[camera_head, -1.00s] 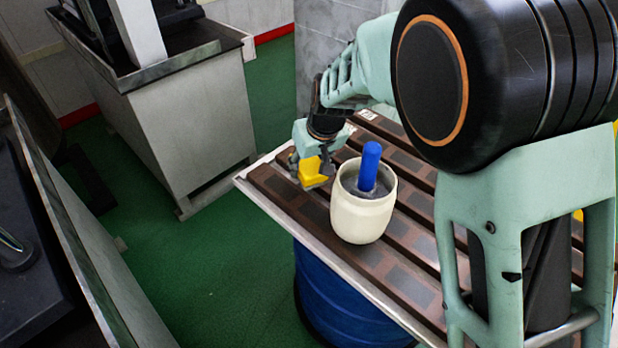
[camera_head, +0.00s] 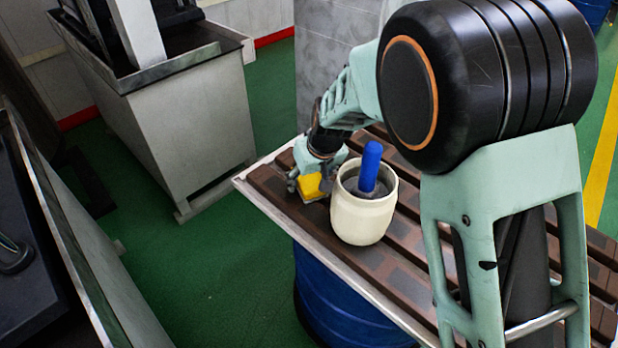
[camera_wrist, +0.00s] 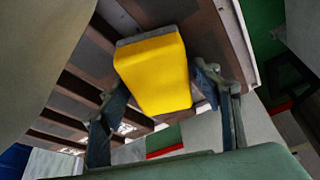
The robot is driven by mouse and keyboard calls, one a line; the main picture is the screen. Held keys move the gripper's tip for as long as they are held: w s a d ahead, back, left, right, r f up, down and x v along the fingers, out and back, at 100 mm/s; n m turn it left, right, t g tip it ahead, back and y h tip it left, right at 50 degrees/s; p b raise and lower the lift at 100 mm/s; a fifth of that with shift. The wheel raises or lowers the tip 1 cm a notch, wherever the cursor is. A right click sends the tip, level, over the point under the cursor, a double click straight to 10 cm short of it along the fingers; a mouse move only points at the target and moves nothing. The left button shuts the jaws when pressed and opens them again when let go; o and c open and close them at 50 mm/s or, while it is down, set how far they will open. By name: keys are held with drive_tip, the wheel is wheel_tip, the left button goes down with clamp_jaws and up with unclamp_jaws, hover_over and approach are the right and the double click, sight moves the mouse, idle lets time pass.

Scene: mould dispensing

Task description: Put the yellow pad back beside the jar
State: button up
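The yellow pad (camera_head: 310,187) is low over the brown slatted table top (camera_head: 268,181), just left of the cream jar (camera_head: 362,218). A blue handle (camera_head: 370,166) stands up from the jar's mouth. My gripper (camera_head: 310,186) points down with its fingers on either side of the pad. In the wrist view the yellow pad (camera_wrist: 155,75), with a grey edge, lies tilted between the fingertips of my gripper (camera_wrist: 163,85). I cannot tell whether both fingers press on it or whether it rests on the slats. The jar's pale wall (camera_wrist: 35,55) fills the left of the wrist view.
A blue drum (camera_head: 345,295) stands under the table. A grey cabinet (camera_head: 195,125) is at the upper left and a dark-topped bench (camera_head: 30,270) at the lower left. Green floor (camera_head: 200,275) lies open between them. The jar stands close to my gripper's right side.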

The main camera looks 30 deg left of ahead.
drive_tip(key=shift+r, duration=0.15)
drive_tip(key=shift+r+p, duration=0.25)
drive_tip(key=shift+p, duration=0.1)
drive_tip(key=p+v, duration=0.1)
drive_tip(key=v, duration=1.1)
